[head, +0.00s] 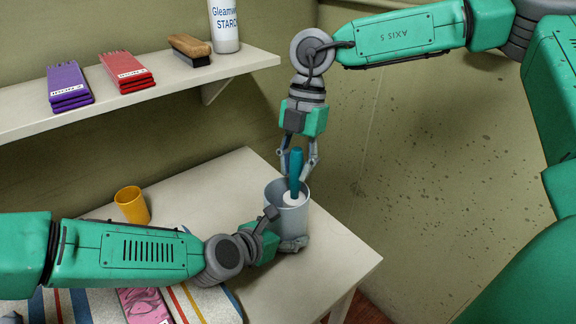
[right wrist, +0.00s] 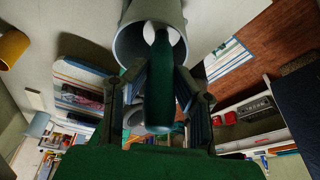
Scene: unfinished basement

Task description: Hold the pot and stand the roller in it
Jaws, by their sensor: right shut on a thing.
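The pot (head: 291,220) is a grey cylinder standing on the table near its right corner; its open mouth shows at the top of the right wrist view (right wrist: 126,48). The roller (head: 296,172) has a teal handle pointing up and a white head down inside the pot's mouth. Its lower end is hidden by the pot wall. My right gripper (head: 298,165) comes from above and is shut on the handle, which also shows between the fingers in the right wrist view (right wrist: 158,95). My left gripper (head: 284,229) is at the pot's near left side, fingers spread against it; its grip is unclear.
A yellow cup (head: 132,205) stands on the table (head: 325,262) at the left. A striped cloth (head: 75,306) with a pink pack (head: 145,306) lies near my left arm. A wall shelf (head: 150,95) behind holds purple and red packs, a brush and a white bottle.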

